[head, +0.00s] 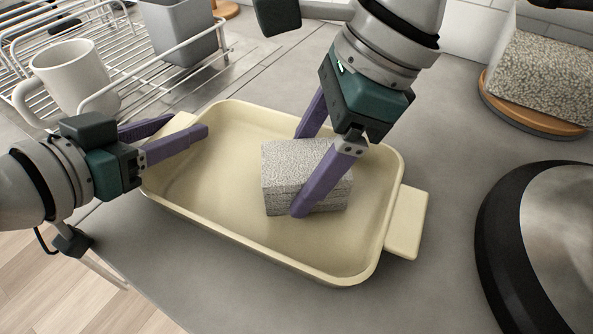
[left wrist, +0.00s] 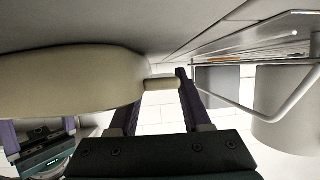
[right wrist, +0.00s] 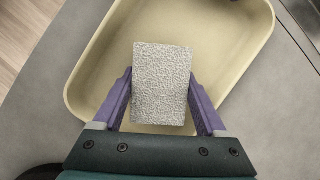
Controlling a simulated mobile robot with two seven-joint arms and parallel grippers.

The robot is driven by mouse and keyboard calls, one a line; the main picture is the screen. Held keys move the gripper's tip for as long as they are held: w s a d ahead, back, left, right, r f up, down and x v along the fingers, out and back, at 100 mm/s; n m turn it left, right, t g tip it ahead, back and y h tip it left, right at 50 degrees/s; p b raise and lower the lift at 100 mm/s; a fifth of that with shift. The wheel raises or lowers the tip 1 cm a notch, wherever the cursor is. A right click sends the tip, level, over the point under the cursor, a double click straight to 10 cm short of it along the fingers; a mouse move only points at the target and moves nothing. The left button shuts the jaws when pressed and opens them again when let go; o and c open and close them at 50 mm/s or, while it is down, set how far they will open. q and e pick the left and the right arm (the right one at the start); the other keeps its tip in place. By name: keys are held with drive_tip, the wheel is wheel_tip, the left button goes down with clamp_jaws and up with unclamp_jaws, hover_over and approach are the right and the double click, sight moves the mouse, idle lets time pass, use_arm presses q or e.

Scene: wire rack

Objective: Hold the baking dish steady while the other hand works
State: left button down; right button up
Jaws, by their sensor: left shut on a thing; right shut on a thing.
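The cream baking dish (head: 215,205) lies on the grey counter with a tab handle at each end. My left gripper (head: 178,132) is shut on the dish at its left end, by the handle there; the dish also shows in the left wrist view (left wrist: 60,85). A grey speckled sponge-like block (head: 290,165) is inside the dish, toward its right half. My right gripper (head: 306,165) is shut on this block, one finger on each side. The right wrist view shows the block (right wrist: 162,85) between the fingers, over the dish floor (right wrist: 225,45).
A wire rack (head: 120,60) with a white mug (head: 72,75) and a grey container (head: 182,30) stands at the back left. A round dark-rimmed object (head: 545,240) is at the right. A speckled block on a wooden board (head: 530,115) is behind it. The counter's front edge is at lower left.

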drive_tip(key=shift+s+a, duration=0.3)
drive_tip(key=shift+s, duration=0.25)
drive_tip(key=shift+s+a, duration=0.3)
drive_tip(key=shift+s, duration=0.2)
drive_tip(key=shift+w+d, duration=0.35)
drive_tip(key=shift+w, duration=0.25)
drive_tip(key=shift+w+d, duration=0.3)
drive_tip(key=shift+w, duration=0.25)
drive_tip(key=shift+s, duration=0.1)
drive_tip(key=shift+s+a, duration=0.7)
drive_tip(key=shift+s, duration=0.3)
drive_tip(key=shift+r, duration=0.15)
